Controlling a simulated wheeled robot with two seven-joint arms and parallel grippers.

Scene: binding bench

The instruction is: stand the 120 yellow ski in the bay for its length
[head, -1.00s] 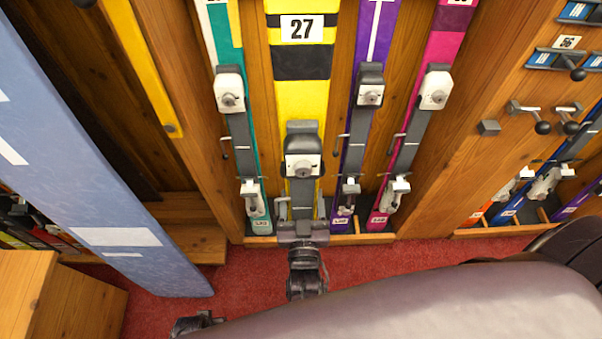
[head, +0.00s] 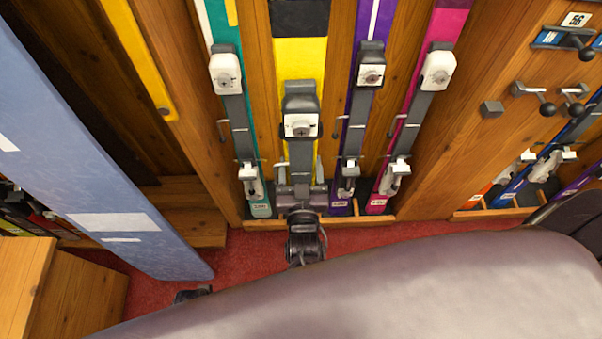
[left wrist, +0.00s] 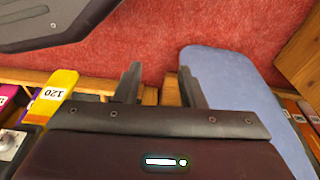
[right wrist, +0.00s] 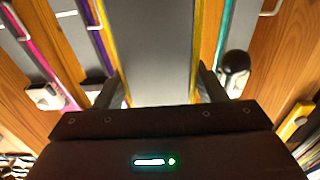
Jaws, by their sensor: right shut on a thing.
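The yellow ski (head: 302,58) with black bands stands upright in the head view, between a teal ski and a purple ski. My right gripper (head: 300,190) is shut on it low down, below its white-and-grey binding. In the right wrist view the ski's grey plate (right wrist: 158,50) runs between the fingers. The ski's end (left wrist: 62,84) shows a 120 label in the left wrist view, close to the rack's wooden bottom strip; I cannot tell whether it rests there. My left gripper (left wrist: 160,88) is open and empty over the red carpet.
The teal ski (head: 238,120), purple ski (head: 356,125) and pink ski (head: 410,125) stand close by in the wooden rack. A wide blue board (head: 110,170) leans at the left. Hooks and knobs (head: 545,95) project at the right. Red carpet (head: 240,258) lies in front.

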